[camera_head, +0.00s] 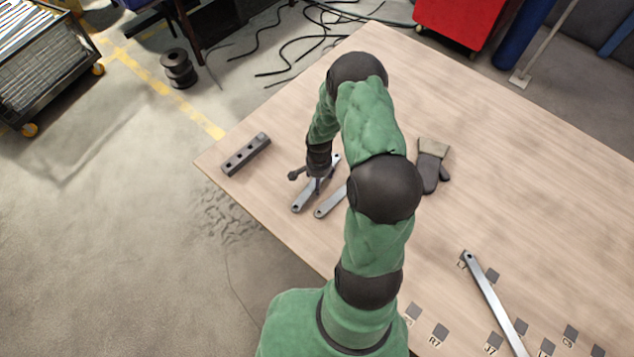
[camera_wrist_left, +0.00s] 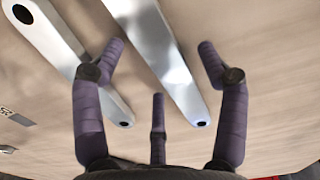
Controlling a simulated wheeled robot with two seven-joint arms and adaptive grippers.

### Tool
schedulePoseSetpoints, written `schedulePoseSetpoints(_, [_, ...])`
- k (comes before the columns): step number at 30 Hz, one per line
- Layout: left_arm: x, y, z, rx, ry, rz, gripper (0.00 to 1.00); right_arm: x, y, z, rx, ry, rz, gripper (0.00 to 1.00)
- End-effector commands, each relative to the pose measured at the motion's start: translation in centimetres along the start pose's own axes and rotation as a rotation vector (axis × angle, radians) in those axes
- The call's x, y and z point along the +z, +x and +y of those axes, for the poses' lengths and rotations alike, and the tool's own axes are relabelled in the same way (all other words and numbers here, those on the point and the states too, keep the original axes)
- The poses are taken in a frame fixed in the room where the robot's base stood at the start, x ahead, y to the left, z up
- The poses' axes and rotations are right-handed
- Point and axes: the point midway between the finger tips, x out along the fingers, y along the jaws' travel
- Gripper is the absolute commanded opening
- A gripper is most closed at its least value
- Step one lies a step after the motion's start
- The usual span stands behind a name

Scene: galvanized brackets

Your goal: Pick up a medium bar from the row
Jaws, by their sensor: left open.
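Two flat grey metal bars with a hole at their ends lie side by side on the wooden table. One bar (camera_head: 302,200) is under my left gripper (camera_head: 316,183), its middle covered by the fingers. The second bar (camera_head: 328,204) lies just right of it, partly hidden by my arm. In the left wrist view, one bar (camera_wrist_left: 158,45) runs between the spread purple fingers of my left gripper (camera_wrist_left: 160,62). The other bar (camera_wrist_left: 60,48) passes behind the left finger. The gripper is open and holds nothing. My right gripper is not in view.
A dark block with holes (camera_head: 246,154) lies near the table's left edge. A glove (camera_head: 432,168) lies right of my arm. A longer bar (camera_head: 490,300) lies at lower right among small dark label squares (camera_head: 440,331). The table's (camera_head: 530,180) right part is mostly clear.

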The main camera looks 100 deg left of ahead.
Motion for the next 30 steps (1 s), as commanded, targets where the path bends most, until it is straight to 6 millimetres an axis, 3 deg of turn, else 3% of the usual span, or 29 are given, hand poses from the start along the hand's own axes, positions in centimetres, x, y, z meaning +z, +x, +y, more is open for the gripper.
schedulePoseSetpoints(8, [-0.1, 0.4, 0.0, -0.001, 0.000, 0.001, 0.71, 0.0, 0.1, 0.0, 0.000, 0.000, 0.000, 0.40])
schedulePoseSetpoints(15, [-0.1, 0.4, 0.0, -0.001, 0.000, 0.001, 0.03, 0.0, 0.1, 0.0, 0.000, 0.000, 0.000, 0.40])
schedulePoseSetpoints(16, [-0.1, 0.4, 0.0, -0.001, 0.000, 0.001, 0.00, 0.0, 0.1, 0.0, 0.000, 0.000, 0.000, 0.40])
schedulePoseSetpoints(25, [-0.1, 0.2, -0.1, -0.002, 0.000, 0.002, 0.00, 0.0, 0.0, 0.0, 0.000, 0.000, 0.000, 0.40])
schedulePoseSetpoints(30, [-0.1, -0.9, -0.1, -0.002, 0.001, 0.002, 0.00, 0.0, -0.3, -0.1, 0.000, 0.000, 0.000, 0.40])
